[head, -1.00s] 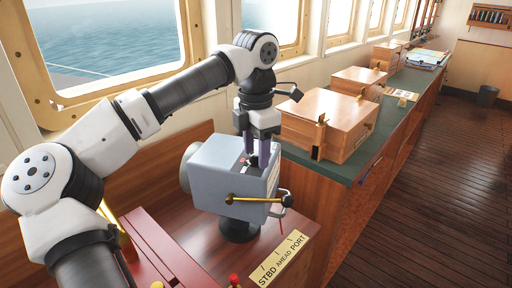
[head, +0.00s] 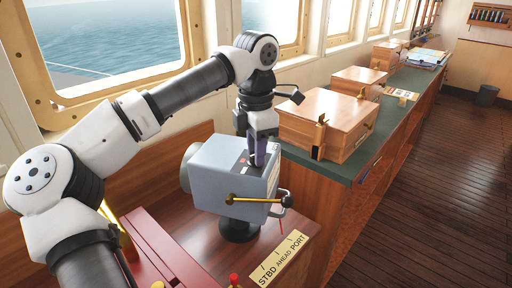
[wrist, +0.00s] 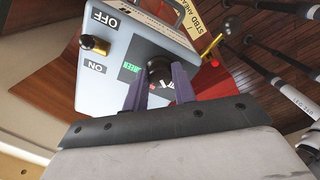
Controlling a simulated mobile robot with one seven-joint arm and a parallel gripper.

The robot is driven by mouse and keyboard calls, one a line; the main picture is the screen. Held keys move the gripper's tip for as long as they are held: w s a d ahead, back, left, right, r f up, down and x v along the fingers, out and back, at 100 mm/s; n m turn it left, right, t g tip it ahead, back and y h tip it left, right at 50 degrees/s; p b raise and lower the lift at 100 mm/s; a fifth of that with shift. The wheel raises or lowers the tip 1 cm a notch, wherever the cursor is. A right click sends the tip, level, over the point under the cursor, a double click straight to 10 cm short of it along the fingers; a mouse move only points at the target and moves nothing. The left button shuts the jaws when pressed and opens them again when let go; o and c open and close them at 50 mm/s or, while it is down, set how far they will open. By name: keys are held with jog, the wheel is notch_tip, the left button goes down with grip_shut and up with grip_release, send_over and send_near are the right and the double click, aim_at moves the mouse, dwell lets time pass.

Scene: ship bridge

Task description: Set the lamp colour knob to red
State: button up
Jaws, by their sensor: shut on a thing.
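The grey lamp housing (head: 222,172) stands on a dark round foot on the wooden desk. My gripper (head: 257,158) points down onto its top. In the wrist view its two purple fingers (wrist: 160,78) are shut on the black colour knob (wrist: 158,65), one on each side. A green label (wrist: 130,67) lies left of the knob, and a small red mark (wrist: 152,86) shows between the fingers. A white label beside it is partly covered by the right finger. I cannot tell which colour the knob points at.
A brass-and-black switch (wrist: 94,44) sits between OFF and ON labels on the housing. A brass lever (head: 250,199) sticks out from its side. A wooden box (head: 328,122) stands close to the right on the green counter. A STBD AHEAD PORT plate (head: 283,258) lies in front.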

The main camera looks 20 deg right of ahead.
jog(key=m+p, duration=0.1)
jog(key=m, duration=0.4)
jog(key=shift+r+p, duration=0.1)
jog(key=shift+p, duration=0.2)
jog(key=m, duration=0.5)
jog(key=shift+p, duration=0.4)
jog(key=shift+m, duration=0.4)
jog(key=o, duration=1)
notch_tip(320, 180, up, 14)
jog(key=shift+f+b, duration=0.15)
jog(key=shift+b, duration=0.25)
jog(key=shift+s, duration=0.1)
